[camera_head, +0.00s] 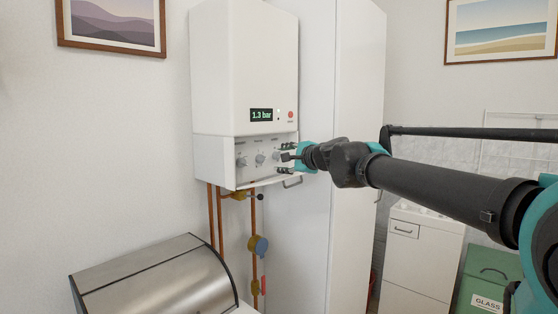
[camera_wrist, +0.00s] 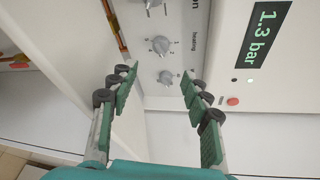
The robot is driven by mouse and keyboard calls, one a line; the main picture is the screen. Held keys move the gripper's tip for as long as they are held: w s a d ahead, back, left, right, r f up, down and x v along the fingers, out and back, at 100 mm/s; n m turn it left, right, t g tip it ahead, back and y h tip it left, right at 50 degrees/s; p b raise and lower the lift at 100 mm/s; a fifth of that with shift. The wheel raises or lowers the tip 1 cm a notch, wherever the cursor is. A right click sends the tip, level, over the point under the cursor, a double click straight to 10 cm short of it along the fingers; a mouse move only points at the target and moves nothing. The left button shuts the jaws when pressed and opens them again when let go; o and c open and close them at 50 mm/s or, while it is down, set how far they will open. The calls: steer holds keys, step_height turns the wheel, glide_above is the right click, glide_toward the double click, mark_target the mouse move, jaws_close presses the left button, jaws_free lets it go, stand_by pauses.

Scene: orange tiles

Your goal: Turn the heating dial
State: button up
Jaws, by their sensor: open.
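The heating dial (camera_wrist: 160,45) is a grey knob on the white boiler's control panel, with the word "heating" printed beside it. It is the middle of three dials, and it also shows in the head view (camera_head: 260,158). My gripper (camera_wrist: 157,76) is open and empty, with its green-padded fingers pointing at the panel. In the wrist view, another dial (camera_wrist: 165,77) appears between the fingertips, and the heating dial lies just beyond them. In the head view my gripper (camera_head: 287,157) is at the panel's right end. I cannot tell whether a finger touches the panel.
The boiler's display (camera_head: 261,115) reads 1.3 bar, with a red button (camera_head: 291,114) beside it. Copper pipes (camera_head: 253,230) hang below the boiler. A tall white cabinet (camera_head: 355,120) stands to its right. A metal bread bin (camera_head: 155,280) stands at lower left.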

steer(key=shift+c, duration=1.3)
steer(key=shift+a+r+n, duration=0.2)
steer(key=shift+r+n, duration=0.05)
steer(key=shift+n, duration=0.25)
steer(key=shift+c, duration=1.2)
steer(key=a+r+n+g, duration=0.1)
steer(key=n, duration=0.3)
steer(key=a+r+n+g, duration=0.1)
steer(key=r+n, duration=0.1)
steer(key=n, duration=0.1)
steer(key=w+a+r+n+g, duration=0.1)
steer(key=a+r+n, duration=0.1)
steer(key=n, duration=0.2)
steer(key=shift+w+n+h, duration=0.1)
steer(key=shift+n+h, duration=0.2)
steer(key=shift+h, duration=0.1)
jaws_close()
step_height(320, 180, up, 4)
steer(key=n+g+h, duration=0.2)
steer(key=n, duration=0.9)
steer(key=n+h, duration=0.1)
steer(key=n, duration=0.2)
glide_toward(258, 160)
steer(key=a+r+x, duration=0.1)
steer(key=x, duration=0.4)
steer(key=shift+w+d+f, duration=0.25)
steer(key=shift+d+f, duration=0.1)
steer(key=shift+f, duration=0.4)
